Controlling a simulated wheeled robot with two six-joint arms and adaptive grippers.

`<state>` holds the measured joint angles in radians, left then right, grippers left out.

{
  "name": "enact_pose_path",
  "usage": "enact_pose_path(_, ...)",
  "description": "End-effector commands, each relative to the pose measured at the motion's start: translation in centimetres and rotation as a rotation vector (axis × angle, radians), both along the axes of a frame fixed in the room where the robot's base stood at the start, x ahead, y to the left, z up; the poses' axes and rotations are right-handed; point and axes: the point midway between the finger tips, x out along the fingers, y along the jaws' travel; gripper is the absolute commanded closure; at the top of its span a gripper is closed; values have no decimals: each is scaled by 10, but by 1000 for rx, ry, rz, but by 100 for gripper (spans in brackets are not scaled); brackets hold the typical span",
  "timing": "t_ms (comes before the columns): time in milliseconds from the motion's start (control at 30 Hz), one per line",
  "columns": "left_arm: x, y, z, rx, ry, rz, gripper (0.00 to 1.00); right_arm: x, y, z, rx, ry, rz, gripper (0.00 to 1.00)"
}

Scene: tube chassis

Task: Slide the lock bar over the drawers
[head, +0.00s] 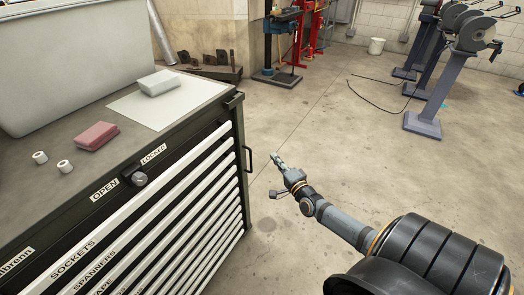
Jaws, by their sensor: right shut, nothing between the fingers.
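A dark tool cabinet (225,112) with white drawer fronts (165,217) stands at the left, and the drawers look shut. On its top front rail, a round silver knob (139,179) on a dark fitting sits between the OPEN label (104,190) and the LOCKED label (153,154). I cannot make out a separate lock bar for sure. A black handle (249,159) sticks out at the cabinet's right end. My right gripper (276,158) is shut and empty, over the floor just right of that handle and apart from it. My left gripper is not in view.
On the cabinet top are a white sheet (140,112), a pale block (158,83), a red block (97,135), two small white rolls (65,166) and a large grey bin (72,60). Grinders on stands (430,110) are at the back right. The floor between is mostly clear.

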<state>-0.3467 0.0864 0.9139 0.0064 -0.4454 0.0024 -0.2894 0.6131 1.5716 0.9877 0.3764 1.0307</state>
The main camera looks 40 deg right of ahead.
Motion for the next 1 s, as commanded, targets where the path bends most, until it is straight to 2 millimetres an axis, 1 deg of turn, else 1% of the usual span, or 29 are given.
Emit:
enact_pose_path(167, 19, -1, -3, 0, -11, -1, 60, 30, -4, -1, 0, -6, -1, 100)
enact_pose_path(300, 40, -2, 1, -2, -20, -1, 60, 59, -8, -1, 0, -5, -1, 100)
enact_pose_path(367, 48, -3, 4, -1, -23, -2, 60, 70, -9, 1, -1, -5, -1, 100)
enact_pose_path(500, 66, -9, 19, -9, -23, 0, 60, 86, -12, 3, 0, -3, 0, 100)
enact_pose_path(600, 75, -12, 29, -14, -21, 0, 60, 96, -13, 4, -1, -3, -1, 100)
enact_pose_path(633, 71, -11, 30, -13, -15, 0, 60, 95, -10, 6, 1, 0, 0, 100)
enact_pose_path(800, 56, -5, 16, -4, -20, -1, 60, 90, 8, 4, 1, 1, 1, 100)
enact_pose_path(900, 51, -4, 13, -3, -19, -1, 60, 88, 18, 1, 2, 1, 1, 100)
enact_pose_path(1000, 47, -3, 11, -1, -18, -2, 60, 87, 24, 0, 0, 0, 0, 100)
